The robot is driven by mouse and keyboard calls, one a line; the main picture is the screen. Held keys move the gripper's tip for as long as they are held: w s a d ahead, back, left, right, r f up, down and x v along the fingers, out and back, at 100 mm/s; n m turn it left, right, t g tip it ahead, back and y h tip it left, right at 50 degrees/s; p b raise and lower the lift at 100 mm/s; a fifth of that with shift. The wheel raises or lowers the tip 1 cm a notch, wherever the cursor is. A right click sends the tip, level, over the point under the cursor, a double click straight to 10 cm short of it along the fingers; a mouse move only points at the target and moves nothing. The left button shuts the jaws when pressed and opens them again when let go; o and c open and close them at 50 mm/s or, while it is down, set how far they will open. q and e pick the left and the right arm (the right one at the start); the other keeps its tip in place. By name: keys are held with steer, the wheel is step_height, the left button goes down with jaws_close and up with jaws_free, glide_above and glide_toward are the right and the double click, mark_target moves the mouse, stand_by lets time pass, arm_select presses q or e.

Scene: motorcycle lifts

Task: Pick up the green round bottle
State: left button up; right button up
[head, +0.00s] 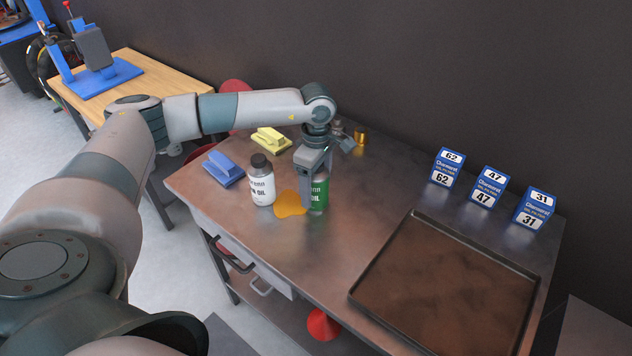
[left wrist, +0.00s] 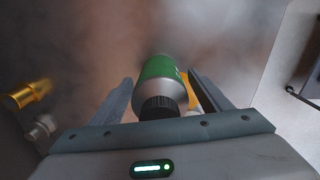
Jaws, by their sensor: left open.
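The green round bottle (head: 319,193) stands on the metal workbench in the head view, partly hidden behind my left gripper (head: 309,190). In the left wrist view the green bottle (left wrist: 162,82), with its dark ribbed cap towards me, lies between the two fingers of my left gripper (left wrist: 164,92). The fingers are open, one on each side, with a gap visible on the left; on the right the finger is close to the bottle, and I cannot tell whether it touches. My right gripper is not in view.
A white bottle (head: 261,181) stands left of the green one, beside an orange spill (head: 290,204). A brass cylinder (head: 361,135) is at the back. A large dark tray (head: 365,290) and several blue boxes (head: 447,167) occupy the right.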

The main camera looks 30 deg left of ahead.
arm_select(q)
steer(key=shift+f, duration=0.25)
steer(key=c, duration=1.4)
steer(key=shift+r, duration=0.15)
